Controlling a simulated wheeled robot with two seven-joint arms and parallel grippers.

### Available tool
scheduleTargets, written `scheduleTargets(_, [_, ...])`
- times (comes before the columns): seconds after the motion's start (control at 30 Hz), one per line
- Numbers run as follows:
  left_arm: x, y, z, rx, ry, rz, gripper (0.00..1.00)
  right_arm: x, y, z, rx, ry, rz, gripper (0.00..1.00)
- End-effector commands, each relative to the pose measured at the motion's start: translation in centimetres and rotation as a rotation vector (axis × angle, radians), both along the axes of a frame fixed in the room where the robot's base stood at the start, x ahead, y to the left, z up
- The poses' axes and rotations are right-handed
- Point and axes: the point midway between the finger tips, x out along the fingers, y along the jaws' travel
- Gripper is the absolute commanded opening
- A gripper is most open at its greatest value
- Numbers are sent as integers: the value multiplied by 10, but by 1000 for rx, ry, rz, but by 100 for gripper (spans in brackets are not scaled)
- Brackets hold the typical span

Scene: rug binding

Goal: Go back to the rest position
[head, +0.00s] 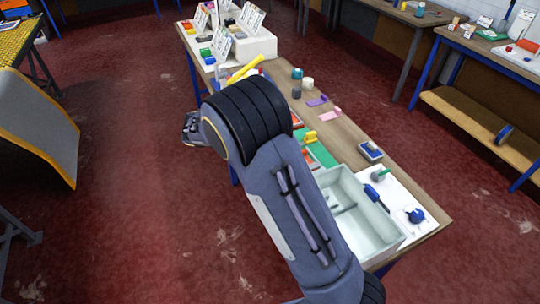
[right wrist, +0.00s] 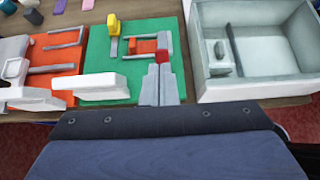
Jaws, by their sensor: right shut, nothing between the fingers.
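My right arm crosses the head view from the lower right and hides the near edge of the workbench. In the right wrist view my right gripper (right wrist: 160,84) is shut and empty, its two grey fingers side by side. The fingers reach toward the near edge of a green board (right wrist: 106,47), just left of a pale grey bin (right wrist: 206,85). Whether they touch anything below is unclear. My left gripper is not in view.
The workbench (head: 345,131) carries an orange board (right wrist: 40,52), the bin, a white board (head: 404,200) with blue tools, and pink and purple pieces. White stands with cards fill its far end. Red floor (head: 120,220) lies open to the left; another bench (head: 480,120) stands right.

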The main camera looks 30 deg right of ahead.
Motion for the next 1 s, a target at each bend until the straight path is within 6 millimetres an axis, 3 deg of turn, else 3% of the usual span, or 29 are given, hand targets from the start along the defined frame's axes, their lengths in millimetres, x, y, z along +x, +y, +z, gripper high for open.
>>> scheduleTargets(0.2, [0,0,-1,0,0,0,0,0,3,9,0,1,-1,0])
scheduleTargets(0.73, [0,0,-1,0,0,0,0,-5,0,8,24,-10,-20,0])
scheduleTargets(0.87, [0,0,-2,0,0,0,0,-30,-8,5,165,-85,-129,0])
scheduleTargets(1.0, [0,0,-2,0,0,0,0,-80,-6,5,433,-243,-358,0])
